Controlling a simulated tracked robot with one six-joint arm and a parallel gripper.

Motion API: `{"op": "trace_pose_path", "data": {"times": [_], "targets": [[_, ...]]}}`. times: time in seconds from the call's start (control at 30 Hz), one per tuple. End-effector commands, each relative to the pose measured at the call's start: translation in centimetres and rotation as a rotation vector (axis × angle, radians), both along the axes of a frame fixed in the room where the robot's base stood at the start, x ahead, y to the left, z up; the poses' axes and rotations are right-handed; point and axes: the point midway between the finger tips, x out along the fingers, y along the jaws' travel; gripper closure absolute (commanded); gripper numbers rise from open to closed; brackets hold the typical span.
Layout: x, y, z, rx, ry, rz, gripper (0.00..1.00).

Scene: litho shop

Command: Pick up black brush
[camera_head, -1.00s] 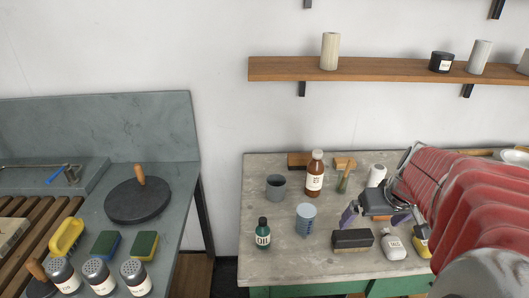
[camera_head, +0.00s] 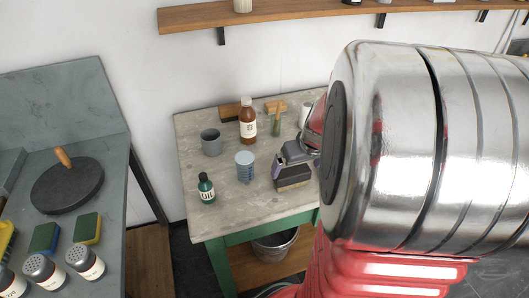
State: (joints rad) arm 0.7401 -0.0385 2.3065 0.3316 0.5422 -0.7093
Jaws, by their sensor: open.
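The black brush (camera_head: 293,180), a dark block with a tan underside, lies on the grey worktop (camera_head: 225,210) near its front edge. My gripper (camera_head: 296,167) is just above and behind the brush, with its jaws open. The purple-padded left finger is beside the brush's left end. The other finger is mostly hidden, and I cannot tell whether either finger touches the brush. My own arm covers the right part of the worktop.
Left of the brush stand a blue measuring cup (camera_head: 245,166), a green oil bottle (camera_head: 206,188) and a grey cup (camera_head: 211,141). A brown bottle (camera_head: 248,122) and a wooden-handled tool (camera_head: 276,108) are behind. A bucket (camera_head: 274,246) sits below the worktop.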

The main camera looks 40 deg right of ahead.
Motion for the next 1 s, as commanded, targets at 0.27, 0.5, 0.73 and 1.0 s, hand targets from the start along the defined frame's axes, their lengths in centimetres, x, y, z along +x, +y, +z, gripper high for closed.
{"op": "trace_pose_path", "data": {"times": [0.27, 0.5, 0.73, 1.0], "targets": [[0.1, 0.0, -0.2, -0.001, 0.0, 0.0, 0.0], [0.4, -0.1, -0.8, 0.0, 0.001, 0.001, 0.0], [1.6, -0.1, -3.0, 0.001, 0.002, 0.001, 0.0], [2.3, -0.4, -4.8, 0.0, 0.001, 0.001, 0.0]]}}
